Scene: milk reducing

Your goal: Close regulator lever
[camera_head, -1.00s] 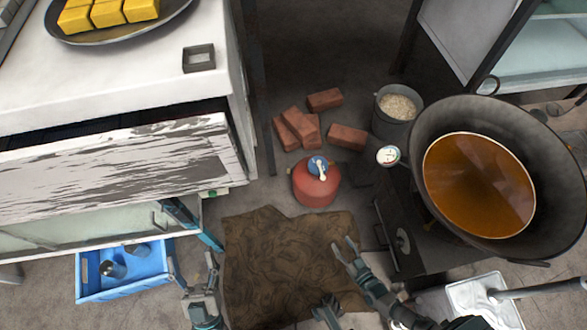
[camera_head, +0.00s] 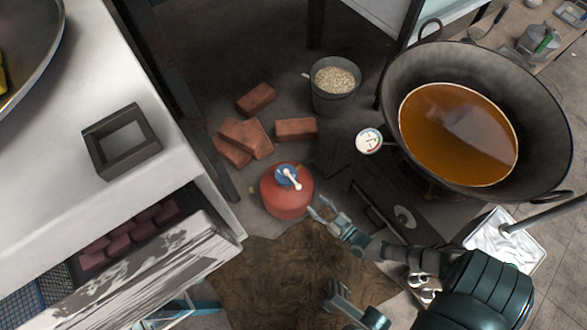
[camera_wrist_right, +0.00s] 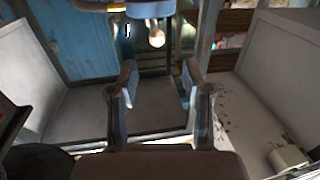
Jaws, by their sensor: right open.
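A red gas cylinder (camera_head: 287,199) stands on the floor left of the stove. On its top is a blue regulator (camera_head: 284,171) with a white lever (camera_head: 291,181), which slants down to the right. My right gripper (camera_head: 320,209) is just right of the cylinder, a little below the lever, and open. In the right wrist view, the lever's pale end (camera_wrist_right: 156,38) hangs at the top centre, beyond the gap between my open right fingers (camera_wrist_right: 158,75). The gap is empty.
A large wok (camera_head: 545,135) of brown liquid sits on the right, with a dial gauge (camera_head: 369,141) beside it. Bricks (camera_head: 295,129) and a grain bucket (camera_head: 333,101) lie behind the cylinder. A white counter (camera_head: 85,70) with an open drawer stands left. A brown mat (camera_head: 285,268) lies in front.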

